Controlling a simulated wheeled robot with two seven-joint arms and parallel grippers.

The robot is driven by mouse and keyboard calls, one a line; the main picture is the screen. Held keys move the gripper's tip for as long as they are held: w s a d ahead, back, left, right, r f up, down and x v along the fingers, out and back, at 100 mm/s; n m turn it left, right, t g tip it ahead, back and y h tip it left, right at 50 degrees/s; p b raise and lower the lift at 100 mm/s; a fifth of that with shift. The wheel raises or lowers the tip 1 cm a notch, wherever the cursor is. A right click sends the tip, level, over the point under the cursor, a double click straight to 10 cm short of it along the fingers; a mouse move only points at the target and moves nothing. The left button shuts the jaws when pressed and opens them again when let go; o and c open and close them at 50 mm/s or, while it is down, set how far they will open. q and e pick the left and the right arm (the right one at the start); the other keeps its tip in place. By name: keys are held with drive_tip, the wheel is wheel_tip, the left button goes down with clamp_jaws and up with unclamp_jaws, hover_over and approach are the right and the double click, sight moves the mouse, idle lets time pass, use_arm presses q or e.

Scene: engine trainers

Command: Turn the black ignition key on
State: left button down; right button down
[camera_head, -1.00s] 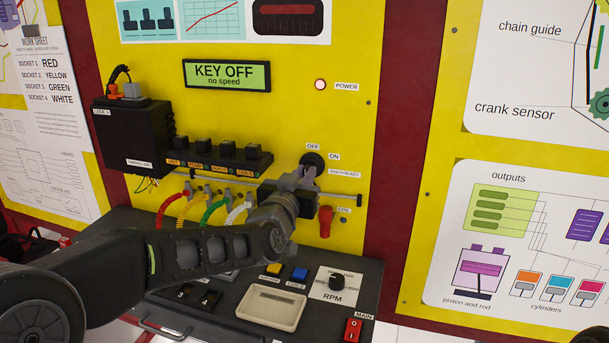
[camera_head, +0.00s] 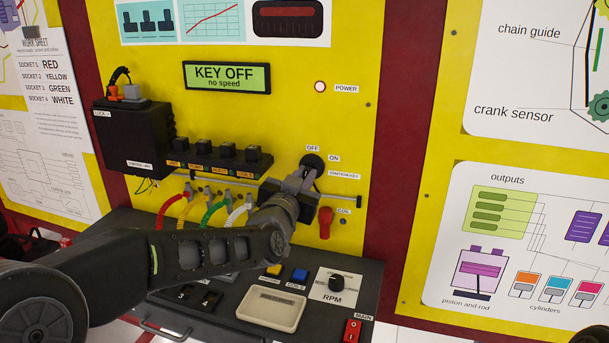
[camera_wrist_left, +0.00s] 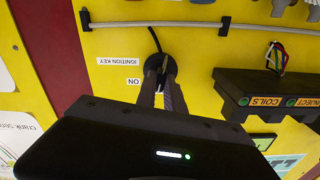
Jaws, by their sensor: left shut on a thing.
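The black ignition key switch (camera_head: 313,161) is a round black part on the yellow panel, between the labels OFF and ON. My left gripper (camera_head: 304,177) reaches it from below left and is shut on the key, which its fingers mostly hide. In the left wrist view the fingers of my left gripper (camera_wrist_left: 162,84) close at the black key switch (camera_wrist_left: 155,64), beside the ON and IGNITION KEY labels. The display (camera_head: 227,76) reads KEY OFF, no speed. My right gripper is not in view.
A red coil plug (camera_head: 326,222) hangs just below the gripper. A row of black connectors (camera_head: 222,154) and coloured cables lie to its left. The console (camera_head: 351,267) below carries an RPM knob (camera_head: 337,281), coloured buttons and a red MAIN switch (camera_head: 352,330).

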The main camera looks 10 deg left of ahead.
use_arm(q)
drive_tip(key=m+p, duration=0.1)
drive_tip(key=m, duration=0.4)
drive_tip(key=shift+p, duration=0.35)
drive_tip(key=shift+d+f+m+p, duration=0.1)
drive_tip(key=shift+m+p, duration=0.5)
drive_tip(key=shift+m, duration=1.8)
drive_tip(key=c, duration=1.4)
unclamp_jaws()
drive_tip(key=shift+c, duration=0.2)
drive_tip(key=s+b, duration=0.1)
drive_tip(key=s, duration=0.6)
drive_tip(key=shift+s+a, duration=0.25)
drive_tip(key=shift+s, duration=0.15)
